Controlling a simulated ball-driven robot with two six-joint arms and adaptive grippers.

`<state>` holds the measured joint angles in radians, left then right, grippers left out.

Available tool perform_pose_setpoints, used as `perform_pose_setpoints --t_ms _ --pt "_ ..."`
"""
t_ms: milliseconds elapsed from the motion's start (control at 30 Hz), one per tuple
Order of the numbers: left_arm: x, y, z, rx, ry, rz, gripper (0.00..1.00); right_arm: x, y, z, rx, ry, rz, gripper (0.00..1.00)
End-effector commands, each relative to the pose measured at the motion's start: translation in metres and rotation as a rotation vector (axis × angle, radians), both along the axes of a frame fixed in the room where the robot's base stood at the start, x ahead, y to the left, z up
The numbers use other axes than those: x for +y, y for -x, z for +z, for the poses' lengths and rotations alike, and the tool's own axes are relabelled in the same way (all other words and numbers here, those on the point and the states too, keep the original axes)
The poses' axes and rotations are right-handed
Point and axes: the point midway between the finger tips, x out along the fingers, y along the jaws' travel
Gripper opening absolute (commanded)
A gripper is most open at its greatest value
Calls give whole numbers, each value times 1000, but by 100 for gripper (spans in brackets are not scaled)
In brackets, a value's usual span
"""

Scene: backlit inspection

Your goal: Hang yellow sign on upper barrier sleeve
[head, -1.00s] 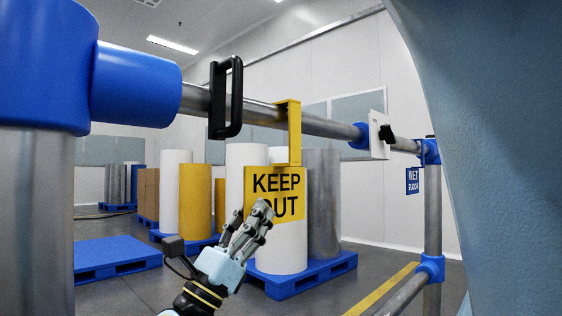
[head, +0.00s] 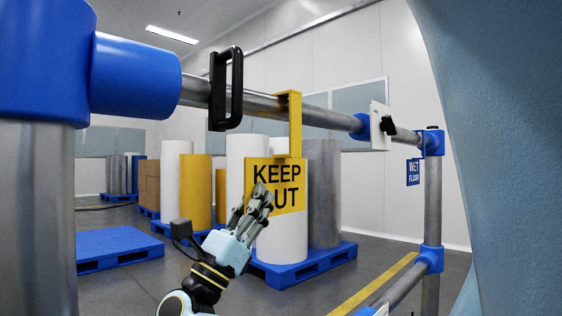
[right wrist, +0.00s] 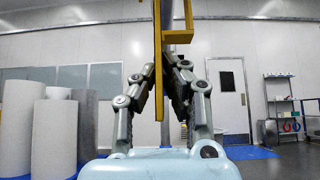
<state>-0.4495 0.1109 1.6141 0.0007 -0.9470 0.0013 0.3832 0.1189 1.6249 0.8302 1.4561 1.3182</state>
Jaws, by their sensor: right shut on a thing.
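The yellow KEEP OUT sign (head: 292,172) hangs upright below the upper barrier rail (head: 328,117) in the head view. Its tall yellow hook (head: 295,125) reaches up to the rail, with its top bend at about the rail's upper edge. I cannot tell whether the hook rests on the metal. My right gripper (head: 258,203) is shut on the lower left part of the sign. In the right wrist view the sign (right wrist: 158,80) shows edge-on between the two fingers (right wrist: 158,88), with the rail behind it. My left gripper is not in view.
A black handle (head: 235,88) stands on the rail left of the hook. A white plate (head: 379,126) and a blue WET FLOOR sign (head: 413,172) are to the right. Rolls on blue pallets (head: 300,268) stand behind. A large blue fitting (head: 40,65) fills the upper left.

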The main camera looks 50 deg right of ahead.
Motion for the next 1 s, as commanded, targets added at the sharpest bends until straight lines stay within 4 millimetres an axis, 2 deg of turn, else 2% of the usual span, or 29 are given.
perform_pose_setpoints --t_ms 467,1000 --pt "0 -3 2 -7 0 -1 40 0 0 2 -1 0 -1 0" --pt "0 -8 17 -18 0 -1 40 0 0 31 -3 0 0 0"
